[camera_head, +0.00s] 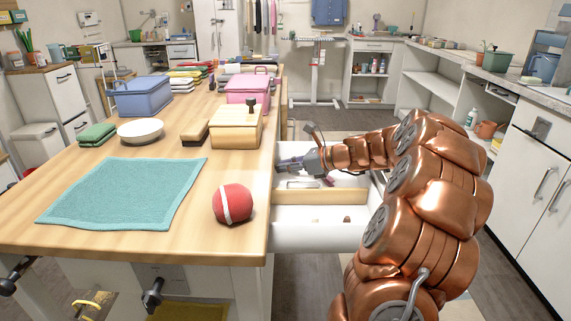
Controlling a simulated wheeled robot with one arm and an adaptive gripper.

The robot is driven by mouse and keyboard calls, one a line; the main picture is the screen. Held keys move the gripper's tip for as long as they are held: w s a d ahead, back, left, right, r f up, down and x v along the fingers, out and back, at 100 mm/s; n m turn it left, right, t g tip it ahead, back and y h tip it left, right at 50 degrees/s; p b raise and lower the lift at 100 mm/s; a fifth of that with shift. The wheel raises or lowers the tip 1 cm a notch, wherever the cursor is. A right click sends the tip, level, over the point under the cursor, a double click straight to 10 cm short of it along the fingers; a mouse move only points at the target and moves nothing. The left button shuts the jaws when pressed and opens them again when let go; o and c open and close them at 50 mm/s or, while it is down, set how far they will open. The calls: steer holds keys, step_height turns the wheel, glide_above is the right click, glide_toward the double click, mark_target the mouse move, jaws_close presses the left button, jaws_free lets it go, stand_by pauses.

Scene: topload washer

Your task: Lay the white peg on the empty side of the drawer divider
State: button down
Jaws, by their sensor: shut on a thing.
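A white drawer (318,238) stands pulled out from the right side of the wooden-topped table. A light wooden divider (335,197) runs across it. My gripper (303,171) is over the far side of the divider, low above the drawer, pointing left. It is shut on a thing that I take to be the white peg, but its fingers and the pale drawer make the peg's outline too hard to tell. Pale and dark shapes lie in the far compartment below my gripper. A few small brown bits show in the near compartment, which is otherwise bare.
On the table (110,242) are a red ball (232,204) near the right edge, a teal cloth (125,192), a wooden box (236,127), a brush (195,133), a white bowl (140,131), a blue box (143,98) and a pink box (250,90). White cabinets (540,165) stand at right.

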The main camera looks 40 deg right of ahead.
steer(key=shift+f, duration=0.2)
steer(key=c, duration=1.2)
jaws_free()
steer(key=shift+r, duration=0.25)
steer(key=p+v, duration=0.2)
steer(key=v, duration=1)
steer(key=shift+r, duration=0.4)
